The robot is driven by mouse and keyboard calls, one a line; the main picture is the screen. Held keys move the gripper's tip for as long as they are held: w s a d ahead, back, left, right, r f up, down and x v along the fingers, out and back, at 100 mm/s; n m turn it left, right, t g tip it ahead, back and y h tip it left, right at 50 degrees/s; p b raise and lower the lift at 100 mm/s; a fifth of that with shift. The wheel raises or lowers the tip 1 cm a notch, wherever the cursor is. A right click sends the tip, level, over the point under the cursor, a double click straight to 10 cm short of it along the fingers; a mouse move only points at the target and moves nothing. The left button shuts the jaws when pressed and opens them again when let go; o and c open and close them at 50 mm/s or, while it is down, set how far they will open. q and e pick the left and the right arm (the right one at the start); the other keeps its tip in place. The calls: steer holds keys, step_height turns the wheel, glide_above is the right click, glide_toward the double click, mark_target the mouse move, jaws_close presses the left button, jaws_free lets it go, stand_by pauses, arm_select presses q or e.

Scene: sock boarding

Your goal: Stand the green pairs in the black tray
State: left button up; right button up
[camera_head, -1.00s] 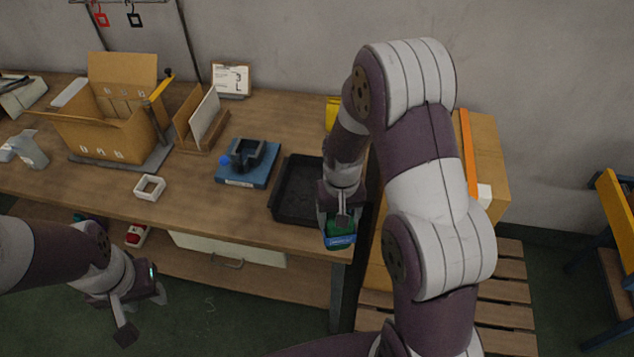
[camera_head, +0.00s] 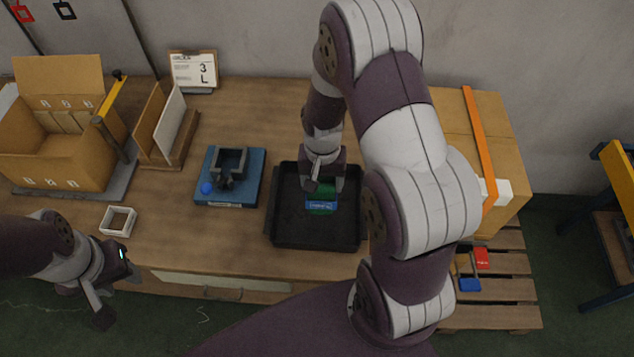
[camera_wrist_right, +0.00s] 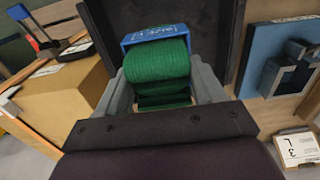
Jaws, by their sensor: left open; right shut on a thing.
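The black tray (camera_head: 290,230) sits on the workbench, right of the blue fixture. My right gripper (camera_head: 322,186) is over the tray, shut on a green sock pair (camera_head: 320,210) with a blue band. In the right wrist view the green pair (camera_wrist_right: 160,72) is between the two grey fingers, its blue band (camera_wrist_right: 154,36) at the far end. I cannot tell whether the pair touches the tray floor. No other pair shows in the tray. My left gripper (camera_head: 118,298) is open and empty in front of the bench's front edge.
A blue fixture (camera_head: 250,188) with a dark clamp stands left of the tray. A white square frame (camera_head: 118,221), a wooden holder (camera_head: 160,150) and an open cardboard box (camera_head: 60,170) are further left. A closed carton (camera_head: 460,130) with an orange strip stands at right.

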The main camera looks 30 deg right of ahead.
steer(key=shift+w+f, duration=0.4)
steer(key=shift+w, duration=0.4)
steer(key=shift+w+f, duration=0.2)
steer(key=shift+w, duration=0.05)
step_height(320, 180, down, 4)
steer(key=shift+s+r+p, duration=0.15)
steer(key=shift+r+p, duration=0.05)
steer(key=shift+p, duration=0.4)
steer(key=shift+w+f, duration=0.2)
steer(key=shift+f, duration=0.05)
steer(key=shift+s+f, duration=0.1)
steer(key=o, duration=1.1)
